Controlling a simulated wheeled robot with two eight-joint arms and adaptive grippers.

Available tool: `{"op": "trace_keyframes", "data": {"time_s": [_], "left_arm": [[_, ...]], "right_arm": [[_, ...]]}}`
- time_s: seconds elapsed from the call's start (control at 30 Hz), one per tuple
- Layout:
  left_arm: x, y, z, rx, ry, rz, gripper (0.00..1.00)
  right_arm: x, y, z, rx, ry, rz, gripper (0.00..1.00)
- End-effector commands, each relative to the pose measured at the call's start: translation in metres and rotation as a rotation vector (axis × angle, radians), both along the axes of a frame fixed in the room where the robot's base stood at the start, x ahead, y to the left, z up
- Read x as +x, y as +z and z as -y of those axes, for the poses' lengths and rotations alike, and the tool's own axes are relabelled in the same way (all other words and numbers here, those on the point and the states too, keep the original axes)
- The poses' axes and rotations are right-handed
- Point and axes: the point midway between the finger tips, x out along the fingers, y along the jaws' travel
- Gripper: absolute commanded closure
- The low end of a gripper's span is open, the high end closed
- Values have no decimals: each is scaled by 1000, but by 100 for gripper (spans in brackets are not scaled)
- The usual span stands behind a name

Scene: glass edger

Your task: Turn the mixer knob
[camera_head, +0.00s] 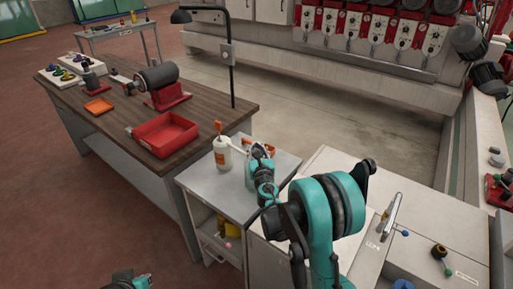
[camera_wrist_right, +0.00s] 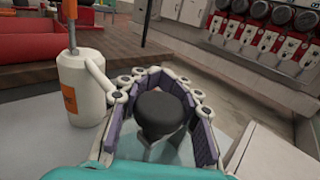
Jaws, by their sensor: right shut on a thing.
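A black, round-topped knob (camera_wrist_right: 160,115) sits between the fingers of my right gripper (camera_wrist_right: 158,100) in the wrist view. In the head view my right gripper (camera_head: 257,155) is over the grey metal cabinet top, next to a white bottle (camera_head: 222,153) with an orange label. That bottle also shows left of the gripper in the wrist view (camera_wrist_right: 82,92). My left gripper's fingers are not visible.
A wooden workbench (camera_head: 205,95) holds a red tray (camera_head: 165,134), an orange tray (camera_head: 98,106) and a dark roller machine (camera_head: 158,76). A lamp post (camera_head: 231,70) stands at its edge. A large machine with red-and-white units (camera_head: 380,32) stands behind.

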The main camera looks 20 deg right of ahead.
Motion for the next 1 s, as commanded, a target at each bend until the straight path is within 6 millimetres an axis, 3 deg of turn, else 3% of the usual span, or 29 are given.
{"op": "trace_keyframes", "data": {"time_s": [0.47, 1.0], "left_arm": [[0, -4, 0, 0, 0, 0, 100], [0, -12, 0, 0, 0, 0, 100]], "right_arm": [[0, -1, -2, 0, 110, 0, 100], [-3, 0, -19, 0, 589, 0, 100]]}}
